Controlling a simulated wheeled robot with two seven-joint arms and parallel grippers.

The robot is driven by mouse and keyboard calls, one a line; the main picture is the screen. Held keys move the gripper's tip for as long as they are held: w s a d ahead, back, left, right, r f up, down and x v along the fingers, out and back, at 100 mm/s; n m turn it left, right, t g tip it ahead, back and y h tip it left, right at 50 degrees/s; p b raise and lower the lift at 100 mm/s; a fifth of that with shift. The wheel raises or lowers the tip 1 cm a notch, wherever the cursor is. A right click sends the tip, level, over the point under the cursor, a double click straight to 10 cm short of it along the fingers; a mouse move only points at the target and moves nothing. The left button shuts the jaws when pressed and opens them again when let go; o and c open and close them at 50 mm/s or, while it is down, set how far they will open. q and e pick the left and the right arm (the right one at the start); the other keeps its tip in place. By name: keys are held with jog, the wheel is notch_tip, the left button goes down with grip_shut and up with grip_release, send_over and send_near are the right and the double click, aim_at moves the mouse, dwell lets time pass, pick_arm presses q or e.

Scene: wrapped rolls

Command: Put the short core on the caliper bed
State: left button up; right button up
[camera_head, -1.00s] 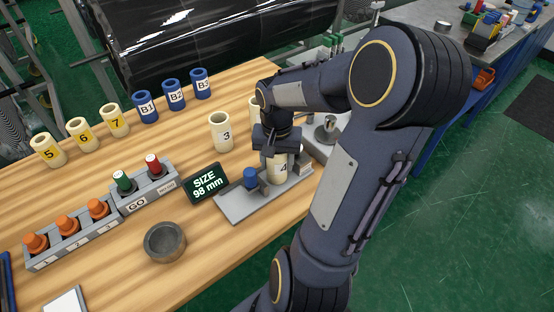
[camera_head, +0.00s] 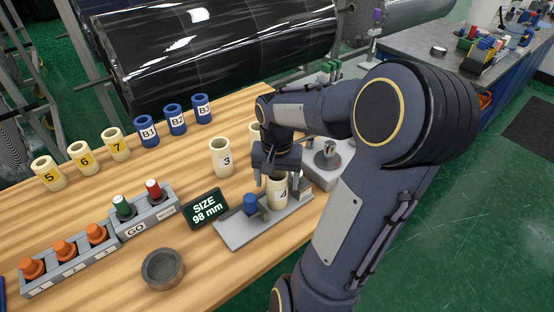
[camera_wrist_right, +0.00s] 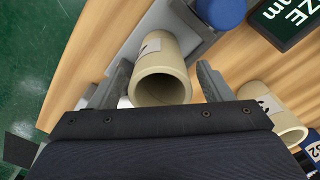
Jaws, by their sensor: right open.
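The cream core marked 4 (camera_head: 277,190) stands upright on the grey caliper bed (camera_head: 238,236), between a blue knob (camera_head: 250,204) and the bed's right end. My right gripper (camera_head: 277,176) is over its top and open. In the right wrist view the fingers of my right gripper (camera_wrist_right: 158,84) are on either side of the core's open mouth (camera_wrist_right: 162,86), with a visible gap on the right side. The size display (camera_head: 206,208) beside the bed reads 98 mm. My left gripper is not in view.
Core 3 (camera_head: 221,157) stands behind the bed, with another pale core (camera_head: 254,133) partly hidden by my arm. Cores 5, 6, 7 and blue B1 to B3 line the back. A grey cup (camera_head: 163,269) and button boxes (camera_head: 70,258) are at the left front.

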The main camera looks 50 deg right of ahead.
notch_tip(320, 180, up, 9)
jog(key=shift+r, duration=0.1)
jog(key=s+a+f+n+t+y, duration=0.2)
jog(key=a+n, duration=0.3)
jog(key=a, duration=0.5)
jog(key=s+a+f+n+t+y, duration=0.1)
jog(key=s+a+n+t, duration=0.2)
jog(key=a, duration=0.8)
jog(key=shift+s+f+n+t+y, duration=0.3)
jog(key=shift+s+f+n+y, duration=0.15)
jog(key=shift+n, duration=0.65)
jog(key=shift+r, duration=0.1)
